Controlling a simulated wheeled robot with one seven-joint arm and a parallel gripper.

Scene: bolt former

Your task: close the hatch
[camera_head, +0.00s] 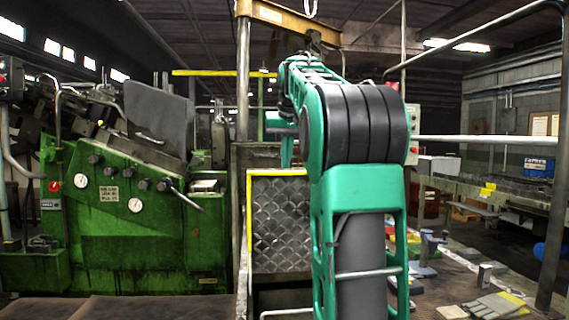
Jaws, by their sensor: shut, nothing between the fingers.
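A dark grey flat panel (158,120) stands tilted at the top of the green machine (130,235) on the left. It looks like a raised cover. A diamond-plate metal panel (280,225) with a yellow edge stands upright in the middle, partly behind my arm. I cannot tell for sure which of the two is the hatch. My teal arm (325,240) rises on the right of the middle, bends at a black joint and reaches away and to the left. My gripper is not visible; the arm's far end is hidden or too small to make out.
The green machine has knobs, gauges and a lever (186,196) on its front. A metal post (243,90) stands beside the diamond-plate panel. On the right are a bench with tools, gloves (492,305) and a bent pipe rail (558,190). A dark surface lies at the front left.

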